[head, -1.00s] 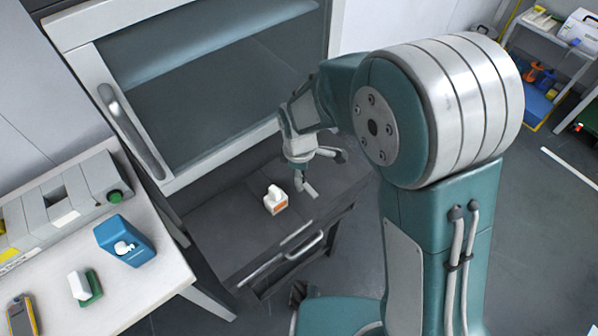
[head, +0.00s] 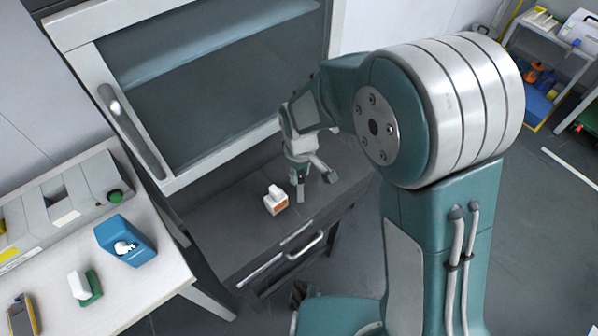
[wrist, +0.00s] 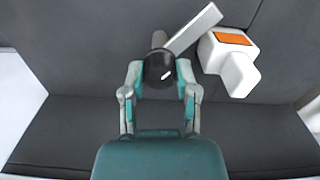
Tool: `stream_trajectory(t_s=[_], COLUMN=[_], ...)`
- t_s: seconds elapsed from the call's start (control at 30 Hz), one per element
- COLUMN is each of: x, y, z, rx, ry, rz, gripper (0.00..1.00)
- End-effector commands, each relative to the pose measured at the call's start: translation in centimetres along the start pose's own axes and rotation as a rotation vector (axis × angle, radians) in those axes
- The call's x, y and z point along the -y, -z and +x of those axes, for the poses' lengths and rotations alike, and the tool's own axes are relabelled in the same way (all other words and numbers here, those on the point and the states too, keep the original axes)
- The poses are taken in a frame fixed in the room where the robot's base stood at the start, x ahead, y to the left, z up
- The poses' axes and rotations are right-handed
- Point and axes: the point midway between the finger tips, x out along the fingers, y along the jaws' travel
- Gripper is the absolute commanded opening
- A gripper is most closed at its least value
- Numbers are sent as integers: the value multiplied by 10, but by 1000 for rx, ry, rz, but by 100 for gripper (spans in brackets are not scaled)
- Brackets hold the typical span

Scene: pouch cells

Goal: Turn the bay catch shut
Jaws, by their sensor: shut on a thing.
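The bay catch shows in the wrist view as a round black knob (wrist: 158,72) with a white mark and a pale straight bar (wrist: 194,29) pointing up and to the right. My gripper (wrist: 160,80) is shut on the knob, one finger on each side. In the head view, my gripper (head: 299,178) reaches down to the dark bench top, and the pale bar (head: 300,194) sticks out below it. A white block with an orange patch (wrist: 231,40) stands just right of the bar. It also shows in the head view (head: 276,204), left of my gripper.
The dark bench (head: 240,232) has a front handle (head: 305,245) and sits below a glass-fronted cabinet (head: 215,95). A white table (head: 120,300) at left holds a blue device (head: 125,240) and a green-and-white piece (head: 84,288). The bench top around the catch is mostly clear.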

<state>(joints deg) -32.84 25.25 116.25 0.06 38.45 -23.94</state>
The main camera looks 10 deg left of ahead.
Motion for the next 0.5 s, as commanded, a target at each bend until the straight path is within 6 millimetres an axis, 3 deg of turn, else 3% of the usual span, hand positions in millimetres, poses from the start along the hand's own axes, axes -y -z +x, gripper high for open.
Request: stream_trajectory(t_s=[0.5], x=[-1], y=[0], z=[0], rx=[0], ry=[-1], rz=[489], gripper=[0])
